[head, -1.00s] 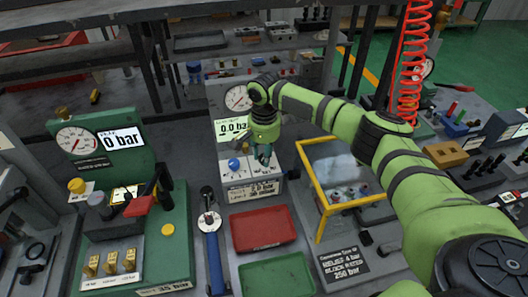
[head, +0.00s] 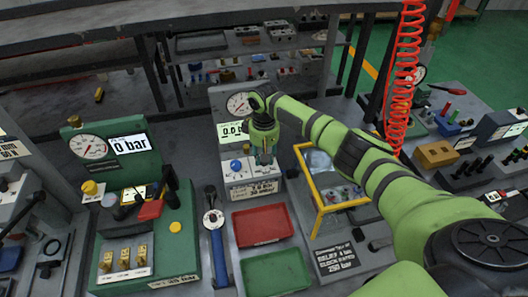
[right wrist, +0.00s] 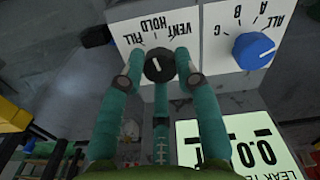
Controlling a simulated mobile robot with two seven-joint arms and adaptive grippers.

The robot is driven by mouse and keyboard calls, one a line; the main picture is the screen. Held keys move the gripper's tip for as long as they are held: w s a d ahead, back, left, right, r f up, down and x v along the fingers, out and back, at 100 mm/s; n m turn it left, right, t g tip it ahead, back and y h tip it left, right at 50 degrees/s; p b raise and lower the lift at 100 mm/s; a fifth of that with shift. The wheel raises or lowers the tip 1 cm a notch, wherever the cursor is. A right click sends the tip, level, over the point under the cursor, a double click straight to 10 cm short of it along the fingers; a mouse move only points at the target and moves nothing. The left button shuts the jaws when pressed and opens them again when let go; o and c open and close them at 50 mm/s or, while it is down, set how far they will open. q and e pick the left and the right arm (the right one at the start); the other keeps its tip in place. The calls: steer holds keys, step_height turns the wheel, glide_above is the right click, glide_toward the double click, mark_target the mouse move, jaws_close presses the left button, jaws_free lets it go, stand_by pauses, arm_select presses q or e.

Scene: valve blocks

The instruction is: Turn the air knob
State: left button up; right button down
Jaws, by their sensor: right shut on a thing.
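The black knob (right wrist: 160,66) sits on a white panel marked FILL, HOLD and VENT, upside down in the right wrist view. Its white mark slants to the upper left, towards HOLD or FILL; I cannot tell exactly which. My right gripper (head: 264,158) reaches down to the right part of the leak test box (head: 254,192) in the head view. Its teal fingers are shut on the black knob, and they hide the knob in the head view. My left gripper is not in view.
A blue knob (right wrist: 254,50) marked A, B, C and ALL is beside the black knob. The box's display (right wrist: 240,150) reads about 0.0. A yellow-framed guard (head: 316,205) stands close on the right. Red (head: 262,224) and green (head: 274,270) trays lie in front.

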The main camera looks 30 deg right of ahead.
steer(key=n, duration=0.3)
steer(key=shift+n+p, duration=0.3)
steer(key=shift+n, duration=1.9)
steer(key=c, duration=0.9)
jaws_free()
step_height(320, 180, up, 12)
